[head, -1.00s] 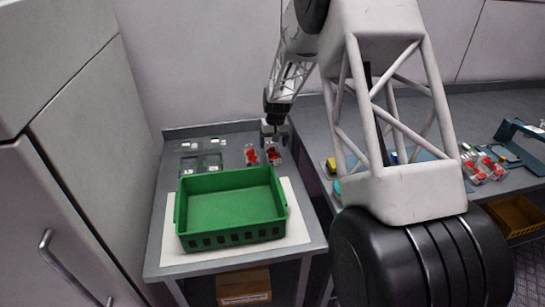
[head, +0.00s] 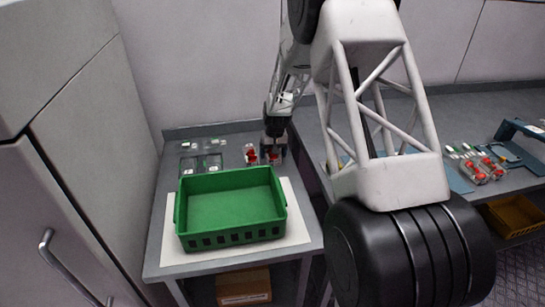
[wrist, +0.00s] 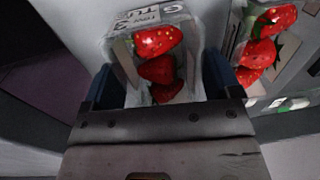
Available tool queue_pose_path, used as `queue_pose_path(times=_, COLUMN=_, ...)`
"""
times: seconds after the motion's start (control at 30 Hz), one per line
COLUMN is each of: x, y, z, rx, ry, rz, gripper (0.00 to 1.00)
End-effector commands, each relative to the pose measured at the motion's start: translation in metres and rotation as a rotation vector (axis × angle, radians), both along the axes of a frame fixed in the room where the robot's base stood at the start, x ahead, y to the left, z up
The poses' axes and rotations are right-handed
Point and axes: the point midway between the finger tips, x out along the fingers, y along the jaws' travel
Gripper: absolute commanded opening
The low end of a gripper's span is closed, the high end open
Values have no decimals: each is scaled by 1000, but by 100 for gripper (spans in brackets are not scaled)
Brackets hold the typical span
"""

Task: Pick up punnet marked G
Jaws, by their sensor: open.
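A clear punnet with red strawberries (wrist: 158,68) lies between my gripper's fingers in the wrist view; its white label shows a "G" and further lettering. In the head view this punnet (head: 274,158) is at the back right of the left table, mostly hidden by my gripper (head: 275,144). The gripper's blue fingers, also in the wrist view (wrist: 165,92), are open, one on each side of the punnet. I cannot tell whether they touch it. A second strawberry punnet (head: 251,154) stands just left of it; it also shows at the right of the wrist view (wrist: 258,50).
A green crate (head: 232,238) stands on a white mat (head: 296,226) in front of the punnets. The right table (head: 455,125) holds more strawberry punnets (head: 475,173). A gap separates the tables.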

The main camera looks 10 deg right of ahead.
Motion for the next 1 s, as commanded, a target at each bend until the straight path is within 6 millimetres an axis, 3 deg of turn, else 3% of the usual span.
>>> queue_pose_path(times=0.57, x=0, y=0, z=-1, rx=0, ry=-1, rz=0, gripper=83)
queue_pose_path(times=0.9, x=0, y=0, z=-1, rx=0, ry=-1, rz=0, gripper=35)
queue_pose_path(times=1.0, x=0, y=0, z=-1, rx=0, ry=-1, rz=0, gripper=35)
